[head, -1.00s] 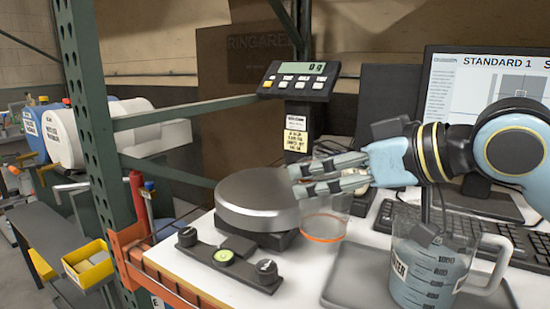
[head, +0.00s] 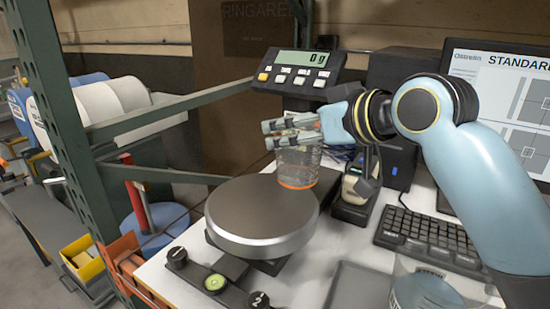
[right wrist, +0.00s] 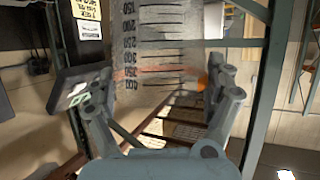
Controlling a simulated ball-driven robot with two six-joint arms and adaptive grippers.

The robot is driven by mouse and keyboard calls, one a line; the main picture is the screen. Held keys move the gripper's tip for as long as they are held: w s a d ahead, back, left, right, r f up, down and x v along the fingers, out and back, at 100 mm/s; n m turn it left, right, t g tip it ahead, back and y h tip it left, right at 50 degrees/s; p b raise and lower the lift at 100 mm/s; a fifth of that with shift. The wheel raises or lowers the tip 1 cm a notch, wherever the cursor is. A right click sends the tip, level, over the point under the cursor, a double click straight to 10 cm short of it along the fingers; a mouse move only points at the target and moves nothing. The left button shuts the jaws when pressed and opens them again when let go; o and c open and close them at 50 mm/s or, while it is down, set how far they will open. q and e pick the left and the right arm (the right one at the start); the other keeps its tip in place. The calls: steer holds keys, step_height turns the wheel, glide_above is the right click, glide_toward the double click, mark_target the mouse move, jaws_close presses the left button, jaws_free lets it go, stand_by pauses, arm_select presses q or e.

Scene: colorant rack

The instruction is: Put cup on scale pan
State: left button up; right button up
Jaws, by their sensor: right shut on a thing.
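The cup (head: 298,168) is clear, with graduation marks and an orange band near its base. My right gripper (head: 291,133) is shut on it near its top. The cup looks upright at the far right edge of the round grey scale pan (head: 262,212); I cannot tell whether it overlaps or touches the pan. In the right wrist view the cup (right wrist: 160,45) sits between the two fingers (right wrist: 158,108). The pan's top is bare. My left gripper is not in view.
The scale display (head: 298,68) reads 0 g behind the pan. A green rack post (head: 62,130) stands at left. A bubble level (head: 215,283) lies in front of the pan. A keyboard (head: 428,238) and a clear jug (head: 425,290) are at right.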

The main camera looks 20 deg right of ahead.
steer(key=a, duration=0.1)
steer(key=w+a+f, duration=0.2)
steer(key=shift+a+f, duration=0.1)
steer(key=shift+a, duration=0.2)
steer(key=shift+w+a+f, duration=0.1)
steer(key=shift+w+f, duration=0.05)
steer(key=shift+f, duration=0.1)
steer(key=shift+f+p, duration=0.4)
steer(key=shift+f, duration=1.5)
steer(key=o, duration=0.7)
steer(key=shift+f, duration=0.15)
steer(key=shift+c, duration=0.2)
steer(key=b+v, duration=0.1)
steer(key=v, duration=1.1)
